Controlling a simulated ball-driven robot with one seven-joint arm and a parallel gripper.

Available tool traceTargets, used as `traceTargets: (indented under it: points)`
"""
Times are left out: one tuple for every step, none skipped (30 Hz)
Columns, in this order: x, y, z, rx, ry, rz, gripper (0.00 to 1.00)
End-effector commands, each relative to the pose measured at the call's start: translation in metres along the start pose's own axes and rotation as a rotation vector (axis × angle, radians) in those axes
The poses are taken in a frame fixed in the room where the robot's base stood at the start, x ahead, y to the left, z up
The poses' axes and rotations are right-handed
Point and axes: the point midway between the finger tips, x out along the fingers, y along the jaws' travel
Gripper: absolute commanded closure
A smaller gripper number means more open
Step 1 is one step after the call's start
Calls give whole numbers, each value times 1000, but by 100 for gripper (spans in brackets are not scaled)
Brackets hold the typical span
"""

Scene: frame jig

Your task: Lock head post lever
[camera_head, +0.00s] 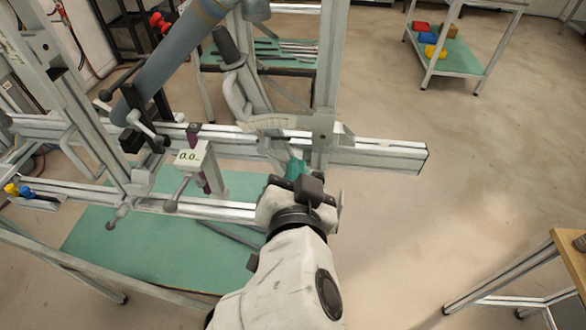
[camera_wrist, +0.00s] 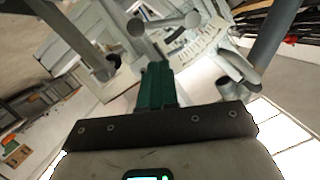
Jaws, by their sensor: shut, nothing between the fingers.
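My gripper (camera_head: 294,170) reaches forward to the frame jig's long rail (camera_head: 385,157), close to the foot of the upright post (camera_head: 325,85). Its green fingers are shut and empty; they also show in the wrist view (camera_wrist: 155,85). Just beyond the fingertips in the wrist view are a grey round knob (camera_wrist: 137,27) and a second round knob (camera_wrist: 192,20), apart from the fingers. I cannot tell which of them belongs to the head post lever. In the head view my gripper hides that spot. A curved angle scale (camera_head: 268,123) sits left of the post.
A green lower shelf (camera_head: 150,250) lies below. A cart with coloured bins (camera_head: 432,50) stands at the back right. Open floor (camera_head: 480,190) is to the right.

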Motion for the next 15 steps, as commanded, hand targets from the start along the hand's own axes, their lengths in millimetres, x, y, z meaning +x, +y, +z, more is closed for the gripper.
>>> traceTargets:
  points:
    - [-7,0,1,1,1,-2,100]
    - [-11,0,1,2,1,-3,100]
    - [-17,0,1,1,1,-3,100]
    - [-22,0,1,2,1,-4,100]
    - [-26,0,2,1,0,-3,100]
    - [-33,0,1,1,1,-4,100]
    - [-38,0,2,0,0,-4,100]
    - [-43,-1,1,1,1,-4,100]
    - [-50,0,1,0,1,-3,100]
    - [-54,-1,1,1,1,-4,100]
    - [-59,-1,1,1,1,-5,100]
    - [-64,-1,1,1,0,-4,100]
    - [-67,-1,0,1,1,-3,100]
    - [-70,-1,0,1,2,-3,100]
    - [-74,-1,0,0,1,-2,100]
